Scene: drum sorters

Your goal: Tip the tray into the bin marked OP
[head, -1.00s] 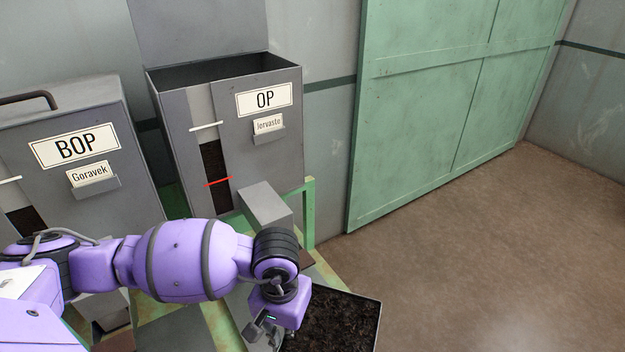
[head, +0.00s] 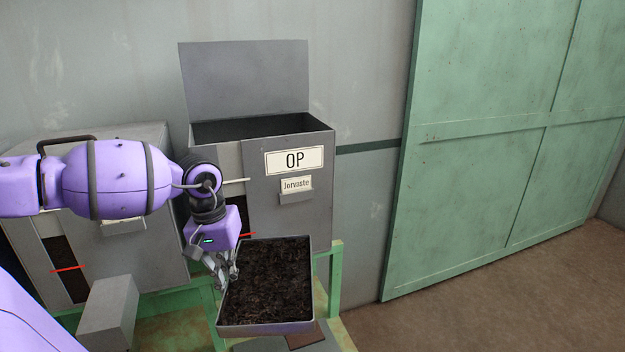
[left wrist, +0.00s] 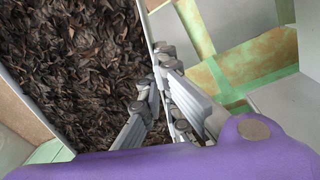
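The bin marked OP (head: 318,207) stands against the back wall with its lid (head: 245,82) raised and its top open. The tray (head: 268,328) is a shallow grey metal tray full of dark brown, leaf-like flakes (head: 268,277). It is held about level in front of the OP bin's lower front, below the bin's rim. My left gripper (head: 234,272) is shut on the tray's left wall. In the left wrist view the fingers (left wrist: 159,75) sit on either side of that wall, one over the flakes (left wrist: 75,65). My right gripper is not in view.
A second grey bin (head: 150,255) stands left of the OP bin, partly hidden by my arm. A grey block (head: 108,312) stands in front of it. A green frame (head: 336,275) lies below the tray. A green sliding door (head: 500,150) and open floor are at right.

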